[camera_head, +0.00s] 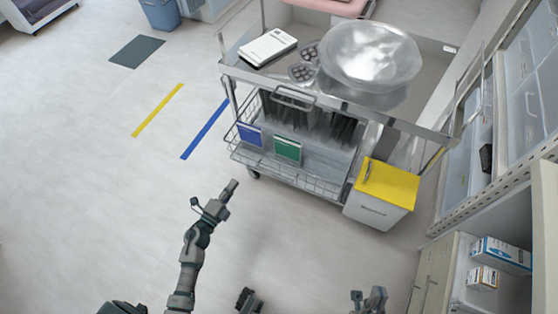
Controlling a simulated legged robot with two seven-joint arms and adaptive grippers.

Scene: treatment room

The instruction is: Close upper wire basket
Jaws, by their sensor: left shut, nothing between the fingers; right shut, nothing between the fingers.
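A metal trolley (335,92) stands at the upper middle. Below its top is a wire basket (318,183), whose wire rim reaches out toward me past the trolley's top edge. A blue box (250,134) and a green box (287,149) sit at this basket, with dark upright items behind them. I cannot clearly tell an upper basket from a lower one. A metal handle (293,97) shows under the top's front edge. My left gripper (230,187) is shut and empty, in front of the basket and apart from it. My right gripper (371,297) is shut and empty at the bottom edge.
A white bin with a yellow lid (392,178) hangs at the trolley's right front. Shelving (500,205) lines the right side. A clear bowl (370,55) and a white box (267,47) rest on top.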

